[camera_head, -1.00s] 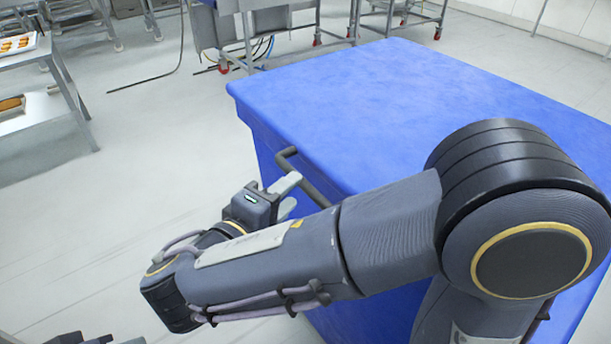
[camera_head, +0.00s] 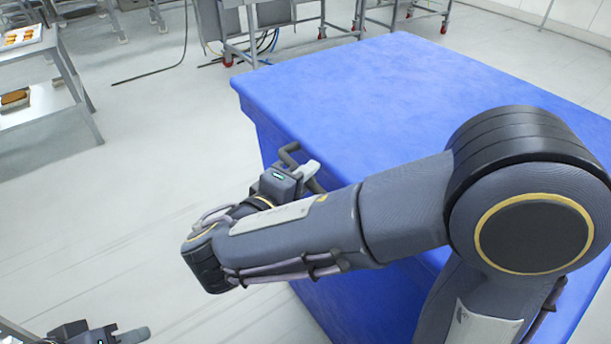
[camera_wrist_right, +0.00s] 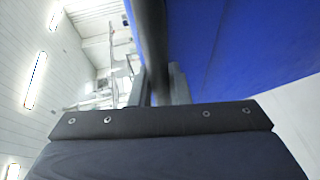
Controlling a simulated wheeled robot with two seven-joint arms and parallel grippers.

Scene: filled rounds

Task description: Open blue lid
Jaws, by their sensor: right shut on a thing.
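The blue lid (camera_head: 400,95) is the broad flat top of a large blue box, and it looks closed in the head view. A dark bar handle (camera_head: 288,152) sticks out from the box's left side, just under the lid's edge. My right gripper (camera_head: 312,172) is at this handle and shut on it. In the right wrist view the handle (camera_wrist_right: 151,45) runs down between the fingers of my right gripper (camera_wrist_right: 158,85), beside the blue surface (camera_wrist_right: 235,45). My left gripper (camera_head: 110,336) shows only partly at the bottom left, away from the box, and its opening is unclear.
A metal shelf rack (camera_head: 68,85) with trays of food stands at the far left. Steel wheeled tables (camera_head: 265,20) stand behind the box, with cables on the floor. The pale floor (camera_head: 150,190) left of the box is clear.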

